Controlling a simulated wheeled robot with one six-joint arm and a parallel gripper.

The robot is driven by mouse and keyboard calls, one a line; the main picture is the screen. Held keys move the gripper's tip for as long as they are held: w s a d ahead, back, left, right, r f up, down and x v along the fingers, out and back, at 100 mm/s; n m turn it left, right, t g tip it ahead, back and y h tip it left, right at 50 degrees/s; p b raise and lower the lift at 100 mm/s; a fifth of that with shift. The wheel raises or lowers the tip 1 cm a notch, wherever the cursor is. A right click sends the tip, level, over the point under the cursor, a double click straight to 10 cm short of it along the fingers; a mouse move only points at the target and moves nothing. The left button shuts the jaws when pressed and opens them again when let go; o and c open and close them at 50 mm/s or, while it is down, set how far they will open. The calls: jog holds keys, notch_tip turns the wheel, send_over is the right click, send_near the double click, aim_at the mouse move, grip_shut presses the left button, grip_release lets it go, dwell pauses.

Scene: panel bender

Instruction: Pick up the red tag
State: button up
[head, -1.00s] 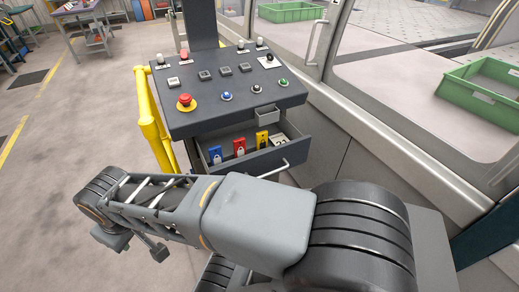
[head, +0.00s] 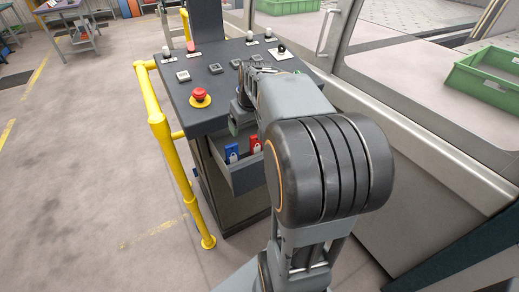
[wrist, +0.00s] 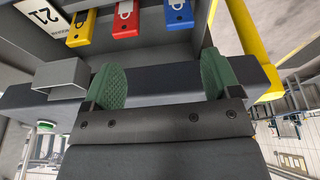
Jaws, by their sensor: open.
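The red tag (head: 254,145) sits in the open drawer (head: 248,176) under the control panel, to the right of the blue tag (head: 231,153). In the wrist view the red tag (wrist: 127,18) is at the top, between the yellow tag (wrist: 91,30) and the blue tag (wrist: 179,14). My gripper (wrist: 163,84) is open and empty, its two green fingers spread wide. The tags lie beyond the fingertips and none is between them. In the head view my arm hides most of the gripper and the yellow tag.
The sloped control panel (head: 190,85) with buttons and a red emergency stop (head: 200,95) is above the drawer. A small grey box (wrist: 60,78) is on the drawer's front. A yellow rail (head: 158,125) stands to the left.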

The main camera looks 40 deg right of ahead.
jog(key=w+d+f, duration=0.2)
jog(key=d, duration=0.5)
send_near(256, 146)
jog(key=w, duration=0.1)
jog(key=shift+d+x, duration=0.15)
jog(key=shift+x, duration=1.5)
jog(key=shift+d+x, duration=0.15)
jog(key=shift+x, duration=1.55)
jog(key=shift+w, duration=0.1)
jog(key=shift+c, duration=0.4)
jog(key=shift+r, duration=0.1)
jog(key=c, duration=0.9)
